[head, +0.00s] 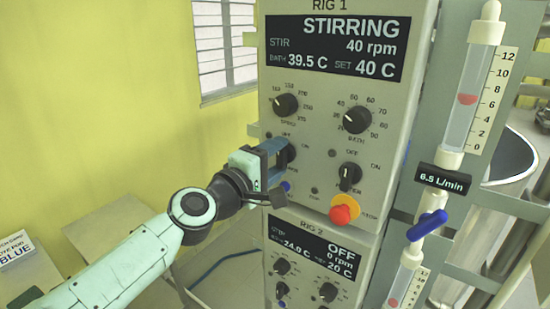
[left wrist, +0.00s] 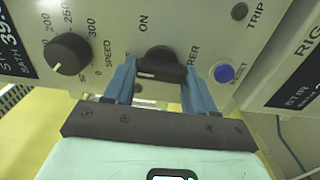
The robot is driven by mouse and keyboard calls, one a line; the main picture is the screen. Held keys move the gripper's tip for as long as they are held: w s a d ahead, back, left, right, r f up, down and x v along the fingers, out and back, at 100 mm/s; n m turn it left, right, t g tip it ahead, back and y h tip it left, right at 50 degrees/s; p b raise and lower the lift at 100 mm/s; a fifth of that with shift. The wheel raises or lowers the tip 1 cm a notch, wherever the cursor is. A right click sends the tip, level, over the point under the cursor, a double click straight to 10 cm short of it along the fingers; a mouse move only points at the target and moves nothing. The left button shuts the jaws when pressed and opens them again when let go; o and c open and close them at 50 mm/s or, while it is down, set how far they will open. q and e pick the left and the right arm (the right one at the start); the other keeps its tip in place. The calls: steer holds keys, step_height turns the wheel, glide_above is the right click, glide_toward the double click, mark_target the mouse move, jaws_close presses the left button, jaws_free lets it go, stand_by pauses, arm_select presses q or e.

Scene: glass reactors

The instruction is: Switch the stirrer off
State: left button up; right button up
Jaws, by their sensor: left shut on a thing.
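The RIG 1 panel (head: 335,95) is in the head view. My left gripper (head: 277,156) is at the panel's lower left, shut on the black stirrer knob (head: 291,156). In the left wrist view the blue fingers of my left gripper (left wrist: 161,84) stand on either side of the stirrer knob (left wrist: 161,60). The ON mark shows beside the knob; part of its lettering is hidden by a finger. The knob's exact setting is hard to read. My right gripper is not in view.
The speed dial (head: 285,105), bath dial (head: 354,119), a second on/off knob (head: 349,174) and a red stop button (head: 343,213) are close by. A blue reset button (left wrist: 224,73) is near the fingers. The RIG 2 panel (head: 342,276) is below, reading OFF.

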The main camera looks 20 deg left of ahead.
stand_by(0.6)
arm_select(q)
steer(key=o, duration=1)
steer(key=shift+o, duration=0.2)
steer(key=b+v, duration=0.3)
steer(key=v, duration=1)
steer(key=shift+s, duration=0.25)
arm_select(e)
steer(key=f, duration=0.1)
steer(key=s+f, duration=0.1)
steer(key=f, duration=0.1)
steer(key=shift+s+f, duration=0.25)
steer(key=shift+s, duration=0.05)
